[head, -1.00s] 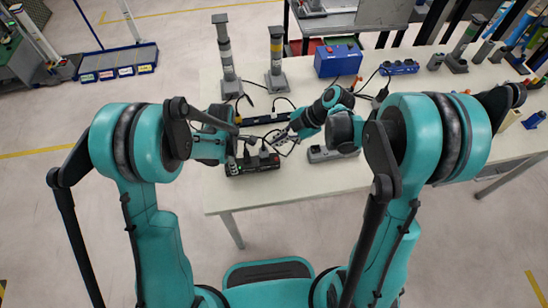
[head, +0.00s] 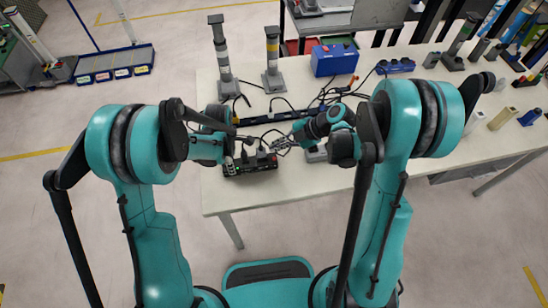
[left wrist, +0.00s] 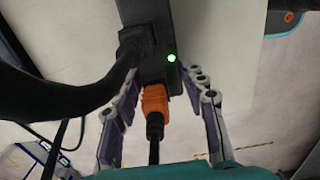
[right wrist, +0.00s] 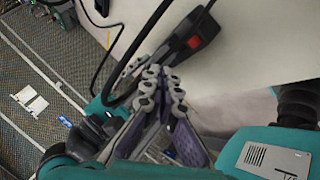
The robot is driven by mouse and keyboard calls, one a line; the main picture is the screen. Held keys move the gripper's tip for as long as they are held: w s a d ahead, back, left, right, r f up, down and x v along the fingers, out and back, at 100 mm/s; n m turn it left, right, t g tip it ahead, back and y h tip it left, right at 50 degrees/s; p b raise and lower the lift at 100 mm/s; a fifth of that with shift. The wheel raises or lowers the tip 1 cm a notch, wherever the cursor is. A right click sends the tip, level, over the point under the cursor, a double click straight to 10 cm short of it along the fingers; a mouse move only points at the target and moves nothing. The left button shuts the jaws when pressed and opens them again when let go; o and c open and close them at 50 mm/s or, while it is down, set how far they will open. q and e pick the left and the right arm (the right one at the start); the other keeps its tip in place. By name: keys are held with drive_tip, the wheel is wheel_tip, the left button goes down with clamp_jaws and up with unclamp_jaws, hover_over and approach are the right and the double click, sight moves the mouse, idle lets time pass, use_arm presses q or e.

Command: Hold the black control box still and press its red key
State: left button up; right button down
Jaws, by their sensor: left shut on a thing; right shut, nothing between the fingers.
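The black control box (head: 252,169) lies on the white table near its front left edge, with cables plugged into it. In the left wrist view the box (left wrist: 155,72) shows a green light and an orange plug. My left gripper (head: 232,158) is shut on the box, with its fingers (left wrist: 165,97) on either side of it. The red key (right wrist: 195,41) shows on the box's end in the right wrist view. My right gripper (head: 273,148) is shut and empty beside the box. Its fingertips (right wrist: 163,78) are near the red key, apparently apart from it.
A long dark power strip (head: 256,117), loose cables, two grey posts (head: 272,62) and a blue case (head: 334,60) stand or lie behind. The table's front edge is close to the box.

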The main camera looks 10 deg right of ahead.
sight(267, 158)
drive_tip(key=shift+f, duration=2)
drive_tip(key=shift+f, duration=0.1)
drive_tip(key=shift+f, duration=0.3)
drive_tip(key=shift+f, duration=0.5)
idle(0.4)
drive_tip(key=shift+r, duration=0.9)
drive_tip(key=shift+r, duration=0.1)
wheel_tip(267, 158, up, 5)
drive_tip(key=shift+f, duration=0.1)
idle(0.4)
